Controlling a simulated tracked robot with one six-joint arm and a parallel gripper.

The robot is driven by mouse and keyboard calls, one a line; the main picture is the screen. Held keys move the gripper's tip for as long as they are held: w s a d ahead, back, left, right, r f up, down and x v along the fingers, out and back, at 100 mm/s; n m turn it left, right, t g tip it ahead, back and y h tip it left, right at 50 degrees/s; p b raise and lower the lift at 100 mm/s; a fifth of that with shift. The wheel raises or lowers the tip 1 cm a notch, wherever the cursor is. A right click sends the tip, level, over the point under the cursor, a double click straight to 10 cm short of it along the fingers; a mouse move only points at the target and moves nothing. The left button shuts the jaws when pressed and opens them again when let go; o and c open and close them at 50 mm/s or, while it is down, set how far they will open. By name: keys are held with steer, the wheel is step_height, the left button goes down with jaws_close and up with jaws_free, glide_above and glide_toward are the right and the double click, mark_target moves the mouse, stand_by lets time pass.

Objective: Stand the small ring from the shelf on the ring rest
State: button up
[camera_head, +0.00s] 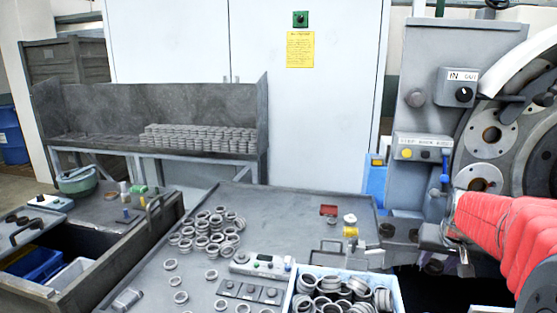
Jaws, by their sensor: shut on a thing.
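My gripper (436,240) is at the right, at the end of my red-sleeved arm, in front of the grinder. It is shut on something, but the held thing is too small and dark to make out. The shelf (90,105) is a grey, high-sided rack at the back left, with many grey rings (200,138) packed in rows on its right part. My gripper is far from it, to the right and nearer. I cannot tell which fixture is the ring rest; a small red block (328,210) and a yellow-and-white piece (350,225) stand on the grey table.
Loose rings (210,230) cover the left of the grey table (285,210). A light-blue crate of larger rings (340,292) stands at its front. The grinder (490,135) fills the right. An open drawer bench (85,250) is at the left. The table's back middle is clear.

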steer(key=w+a+f+n, duration=0.1)
steer(key=a+f, duration=0.4)
steer(key=a, duration=0.3)
steer(key=w+a+f+n+y, duration=0.1)
steer(key=a+f+n, duration=0.1)
steer(key=a+f, duration=0.3)
steer(key=w+a+f+n+y, duration=0.1)
steer(key=a+f, duration=0.5)
steer(key=a, duration=0.6)
steer(key=shift+w+a+n+t, duration=0.25)
steer(key=shift+a+n+t, duration=0.05)
steer(key=shift+n, duration=0.1)
steer(key=shift+a+f+y, duration=0.1)
steer(key=shift+a+y, duration=0.2)
steer(key=shift+a, duration=0.15)
steer(key=shift+d, duration=3.55)
steer(key=shift+a, duration=0.1)
